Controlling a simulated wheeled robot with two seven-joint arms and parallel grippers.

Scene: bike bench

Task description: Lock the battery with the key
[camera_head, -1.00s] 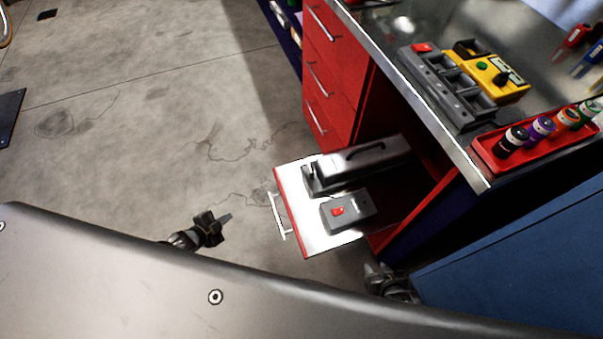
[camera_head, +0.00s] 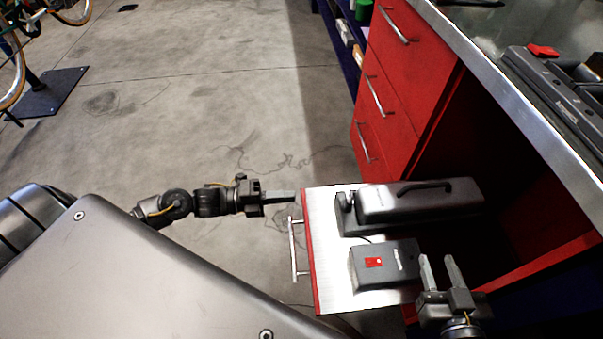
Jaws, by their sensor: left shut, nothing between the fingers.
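The dark battery (camera_head: 425,203) with a handle on top lies in a dark cradle (camera_head: 355,226) on the pulled-out red drawer's metal tray (camera_head: 328,270). A small upright part (camera_head: 344,203) stands at the battery's left end; I cannot tell whether it is the key. My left gripper (camera_head: 293,196) is shut and empty, pointing right, with its tips close to the drawer's far left corner. My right gripper (camera_head: 438,262) is open and empty, fingers pointing up the picture, just right of a grey box (camera_head: 392,264) with a red switch.
The drawer's handle (camera_head: 293,250) faces left, below my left gripper. Red cabinet drawers (camera_head: 395,85) and the metal bench top (camera_head: 475,60) rise behind and to the right. A bike on a stand (camera_head: 40,90) is at far left.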

